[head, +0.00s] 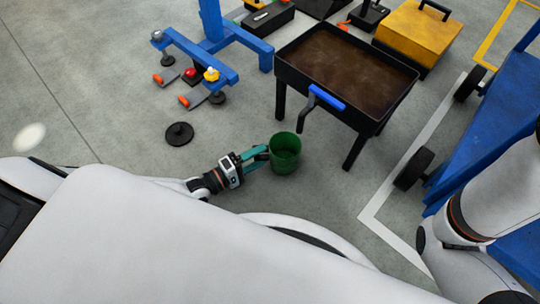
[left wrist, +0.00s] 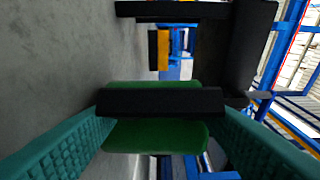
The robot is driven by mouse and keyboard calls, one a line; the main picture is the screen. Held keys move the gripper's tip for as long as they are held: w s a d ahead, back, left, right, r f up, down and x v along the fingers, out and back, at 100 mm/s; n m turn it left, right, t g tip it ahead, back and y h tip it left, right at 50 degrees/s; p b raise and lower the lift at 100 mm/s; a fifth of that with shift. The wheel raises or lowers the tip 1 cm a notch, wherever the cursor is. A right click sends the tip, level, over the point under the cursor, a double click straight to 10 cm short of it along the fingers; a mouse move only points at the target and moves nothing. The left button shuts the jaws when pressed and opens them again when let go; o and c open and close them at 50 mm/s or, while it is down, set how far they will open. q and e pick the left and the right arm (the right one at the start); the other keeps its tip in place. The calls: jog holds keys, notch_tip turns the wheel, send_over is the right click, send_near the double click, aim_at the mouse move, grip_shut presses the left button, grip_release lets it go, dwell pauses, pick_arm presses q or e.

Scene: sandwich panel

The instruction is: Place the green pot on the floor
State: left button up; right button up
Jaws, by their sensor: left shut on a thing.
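The green pot (head: 285,158) is upright in front of the black table in the head view. My left gripper (head: 266,154) has its teal fingers shut on the pot's left side. In the left wrist view the pot (left wrist: 155,138) lies between the two fingers (left wrist: 160,130), with a dark band across it. I cannot tell whether the pot's base touches the floor. My right arm shows at the right edge of the head view, but its gripper is out of the picture.
A black-framed table (head: 345,62) with a brown top and blue handle stands just behind the pot. A blue stand (head: 225,45) and a black disc (head: 179,135) are to the left. A blue cart (head: 490,120) is at right. Grey floor (head: 320,195) is clear around the pot.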

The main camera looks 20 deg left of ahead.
aim_at(277, 154)
pick_arm(q)
jog(key=shift+w+d, duration=0.3)
jog(key=shift+w, duration=0.2)
jog(key=b+x, duration=0.2)
jog(key=x, duration=0.2)
jog(key=shift+f+b, duration=0.1)
jog(key=shift+b, duration=0.3)
jog(key=shift+s+a+f+b, duration=0.15)
jog(key=shift+s+f+b, duration=0.1)
jog(key=shift+f+b, duration=0.4)
jog(key=shift+r, duration=0.1)
jog(key=o, duration=1.4)
jog(key=shift+o, duration=0.2)
